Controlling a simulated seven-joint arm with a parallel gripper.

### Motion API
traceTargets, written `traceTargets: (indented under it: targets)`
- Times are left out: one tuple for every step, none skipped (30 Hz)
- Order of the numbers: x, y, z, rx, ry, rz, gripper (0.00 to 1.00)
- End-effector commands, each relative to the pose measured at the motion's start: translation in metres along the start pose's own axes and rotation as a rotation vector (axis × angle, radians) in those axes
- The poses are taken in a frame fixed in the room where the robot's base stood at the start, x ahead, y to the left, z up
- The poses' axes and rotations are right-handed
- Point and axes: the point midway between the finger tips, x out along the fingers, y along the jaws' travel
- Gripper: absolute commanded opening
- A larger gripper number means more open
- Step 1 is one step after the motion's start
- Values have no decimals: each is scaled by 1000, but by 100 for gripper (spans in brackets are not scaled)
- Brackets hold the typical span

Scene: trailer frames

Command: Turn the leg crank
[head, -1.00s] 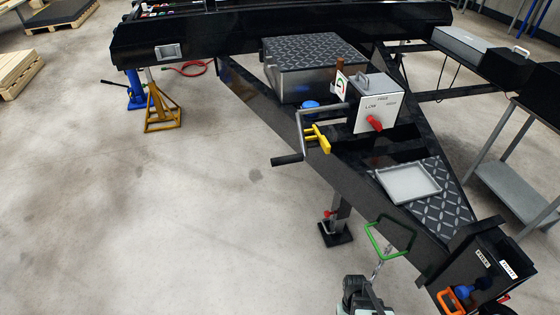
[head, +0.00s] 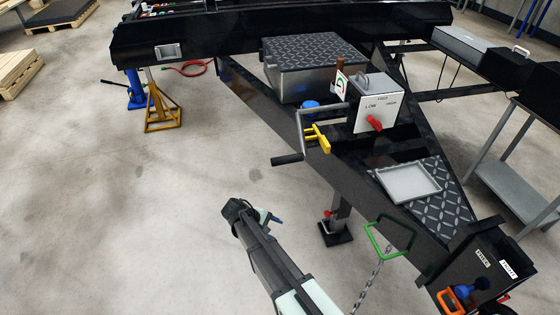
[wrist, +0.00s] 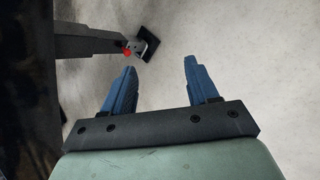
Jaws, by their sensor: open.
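The leg crank (head: 303,130) is a grey bent rod with a black grip (head: 287,160) at its lower left end. The crank is not in the wrist view.
A yellow T-handle (head: 320,138) sits right beside the crank. A green loop handle (head: 385,243) with a chain hangs right of my arm. Open concrete floor lies left of the crank.

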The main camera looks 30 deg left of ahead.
Motion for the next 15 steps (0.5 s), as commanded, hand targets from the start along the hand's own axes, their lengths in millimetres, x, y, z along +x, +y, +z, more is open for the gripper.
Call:
traceTargets:
  targets:
    - [-32, 21, -30, -71, -18, 85, 59]
    - [-50, 32, -39, -116, -41, 135, 59]
    - [-70, 46, -48, -173, -78, 196, 59]
    - [-86, 56, -54, -216, -109, 240, 59]
    - [-100, 66, -58, -258, -144, 280, 59]
    - [-119, 79, -62, -314, -198, 329, 59]
    - [-133, 88, -64, -356, -243, 362, 59]
    - [-146, 97, -65, -398, -291, 389, 59]
    - [-160, 107, -65, -451, -356, 417, 59]
    - [-169, 114, -64, -490, -405, 432, 59]
    - [-178, 119, -63, -528, -453, 443, 59]
    - [-188, 126, -60, -576, -514, 449, 59]
    - [-195, 130, -58, -611, -559, 449, 59]
    - [-200, 133, -56, -644, -600, 446, 59]
    - [-206, 136, -53, -687, -650, 437, 59]
